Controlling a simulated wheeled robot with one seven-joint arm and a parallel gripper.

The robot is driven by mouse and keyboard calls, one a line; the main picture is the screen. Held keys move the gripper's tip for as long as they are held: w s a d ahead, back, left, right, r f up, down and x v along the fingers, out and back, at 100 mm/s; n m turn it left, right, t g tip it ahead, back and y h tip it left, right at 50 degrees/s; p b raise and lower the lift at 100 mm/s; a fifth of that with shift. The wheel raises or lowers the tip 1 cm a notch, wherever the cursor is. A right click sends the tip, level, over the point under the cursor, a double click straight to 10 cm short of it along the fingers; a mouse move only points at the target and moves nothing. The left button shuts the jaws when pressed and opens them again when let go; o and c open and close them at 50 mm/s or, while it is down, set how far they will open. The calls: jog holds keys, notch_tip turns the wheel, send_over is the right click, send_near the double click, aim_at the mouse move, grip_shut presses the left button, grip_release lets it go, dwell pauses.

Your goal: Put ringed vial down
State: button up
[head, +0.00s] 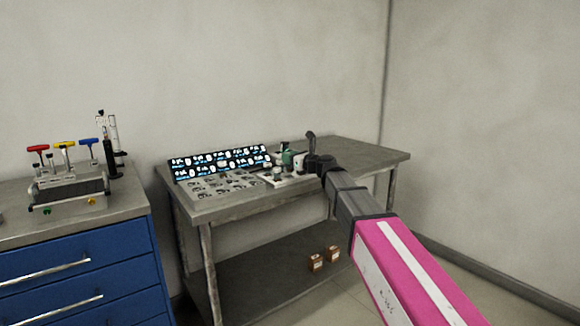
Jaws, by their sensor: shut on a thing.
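My arm reaches from the lower right to the grey table (375,151). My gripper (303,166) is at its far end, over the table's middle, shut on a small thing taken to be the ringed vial. The vial is too small and too hidden by the gripper and wrist for me to make out its ring or tilt. Just left of my gripper are a green-grey device (287,154) and a white plate (280,181) with small parts on it. I cannot tell whether the held vial touches anything.
A dark panel (220,162) with lit blue-white symbols stands at the table's back left, behind a tray of round items (220,186). Two brown boxes (316,262) sit on the lower shelf. A blue cabinet (85,265) bears a tool rack. The table's right end is clear.

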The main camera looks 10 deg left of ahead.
aim_at(290, 172)
jog(key=shift+f, duration=1.5)
jog(key=shift+f, duration=0.1)
jog(key=o, duration=0.9)
jog(key=shift+o, duration=0.2)
